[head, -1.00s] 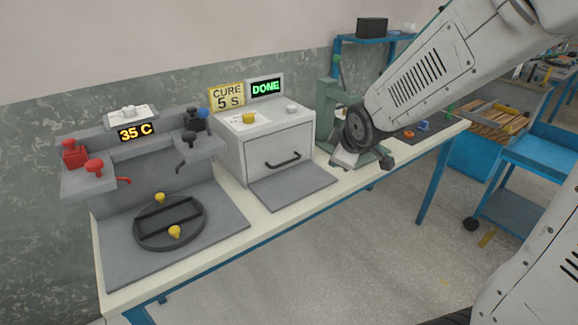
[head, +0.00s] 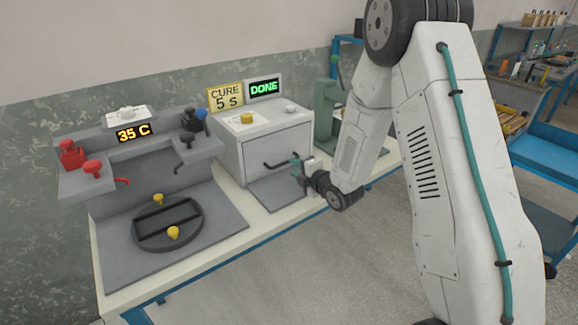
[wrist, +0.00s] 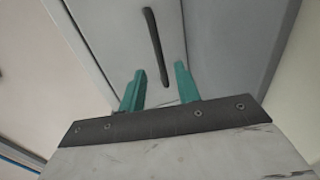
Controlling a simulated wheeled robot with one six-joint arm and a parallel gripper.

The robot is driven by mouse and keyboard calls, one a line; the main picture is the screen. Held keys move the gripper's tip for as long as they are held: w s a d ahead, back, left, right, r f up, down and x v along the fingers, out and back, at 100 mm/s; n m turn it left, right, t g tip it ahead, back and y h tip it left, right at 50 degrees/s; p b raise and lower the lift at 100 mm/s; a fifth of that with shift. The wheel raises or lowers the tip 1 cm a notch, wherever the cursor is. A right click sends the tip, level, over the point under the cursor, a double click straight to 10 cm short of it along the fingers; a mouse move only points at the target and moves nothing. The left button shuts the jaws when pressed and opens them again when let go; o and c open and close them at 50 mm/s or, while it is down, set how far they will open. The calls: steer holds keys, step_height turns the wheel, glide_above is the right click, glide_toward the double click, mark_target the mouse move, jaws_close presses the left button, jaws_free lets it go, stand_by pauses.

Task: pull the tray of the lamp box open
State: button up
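The lamp box (head: 262,138) is a light grey box on the bench, with a yellow knob on top and a green DONE display behind it. Its tray front (head: 257,158) is flush with the box and bears a dark bar handle (head: 281,162). In the wrist view the handle (wrist: 157,47) runs lengthwise, its near end just ahead of the gap between my fingers. My gripper (wrist: 155,85) has two teal fingers, spread apart with nothing between them. In the head view my gripper (head: 296,163) is right at the handle's right end; contact cannot be told.
A grey mat (head: 275,193) lies in front of the box. To the left is a station with a 35 C display (head: 133,132) and a round black fixture (head: 168,224) with yellow knobs. A green press (head: 327,115) stands right of the box.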

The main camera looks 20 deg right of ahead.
steer(key=shift+x, duration=2.15)
jaws_close()
